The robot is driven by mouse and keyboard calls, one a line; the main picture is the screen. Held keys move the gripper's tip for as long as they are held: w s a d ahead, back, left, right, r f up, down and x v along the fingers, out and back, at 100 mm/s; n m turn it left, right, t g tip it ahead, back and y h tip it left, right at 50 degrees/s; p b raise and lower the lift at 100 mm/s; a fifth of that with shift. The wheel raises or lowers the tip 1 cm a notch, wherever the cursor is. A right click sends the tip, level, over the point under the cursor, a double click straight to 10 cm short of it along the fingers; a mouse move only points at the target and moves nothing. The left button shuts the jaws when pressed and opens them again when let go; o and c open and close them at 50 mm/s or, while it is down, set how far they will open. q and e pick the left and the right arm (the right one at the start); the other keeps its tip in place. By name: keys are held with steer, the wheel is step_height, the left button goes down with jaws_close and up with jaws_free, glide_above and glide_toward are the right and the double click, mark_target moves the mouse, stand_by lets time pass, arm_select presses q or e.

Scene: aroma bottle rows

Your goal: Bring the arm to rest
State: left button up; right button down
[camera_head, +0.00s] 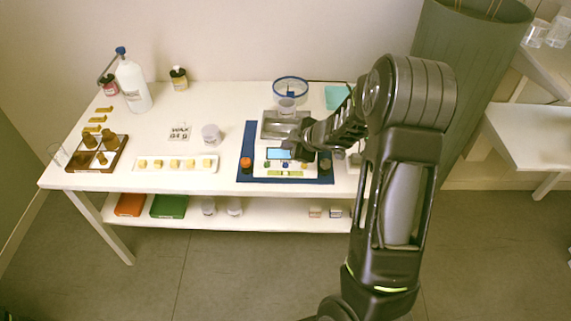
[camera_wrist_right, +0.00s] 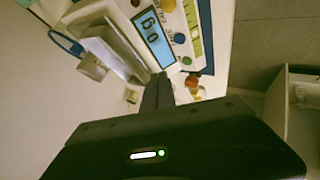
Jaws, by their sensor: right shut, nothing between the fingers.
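My right arm (camera_head: 400,190) rises from the bottom of the head view and bends down to the left over the table. My right gripper (camera_head: 296,150) hangs over the scale (camera_head: 278,173) on the blue mat (camera_head: 249,140), near its lit display. In the right wrist view the gripper fingers (camera_wrist_right: 158,95) are together with nothing between them, and the scale's display (camera_wrist_right: 153,38) lies just beyond them. I cannot tell whether the fingertips touch the scale. My left gripper is not in view.
The white table (camera_head: 160,122) carries a bottle tray (camera_head: 97,168), a row of yellow blocks on a white strip (camera_head: 175,164), a white pump bottle (camera_head: 133,85) and a clear cup (camera_head: 211,135). A tall grey-green cylinder (camera_head: 462,60) stands right of the table. Open floor (camera_head: 490,245) lies at the lower right.

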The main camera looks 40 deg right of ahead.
stand_by(0.3)
steer(key=s+a+f+m+g, duration=0.1)
steer(key=s+a+f+m, duration=0.2)
steer(key=a+f, duration=0.25)
steer(key=s+a+f+m+g+y, duration=0.1)
steer(key=s+a+f+m, duration=0.2)
steer(key=a, duration=0.4)
steer(key=s+a+f+m+g, duration=0.1)
steer(key=s+a+f+m, duration=0.15)
steer(key=a+f, duration=0.35)
steer(key=s+a+f+m+g+y, duration=0.1)
steer(key=s+a+f, duration=0.3)
steer(key=s+a, duration=0.4)
steer(key=s+a+f+m+g+y, duration=0.1)
steer(key=s+a+f+g, duration=0.3)
steer(key=s+a, duration=0.5)
steer(key=s+m, duration=0.1)
steer(key=s, duration=0.1)
steer(key=shift+s+a+g+y, duration=0.15)
steer(key=shift+s+g+y, duration=0.15)
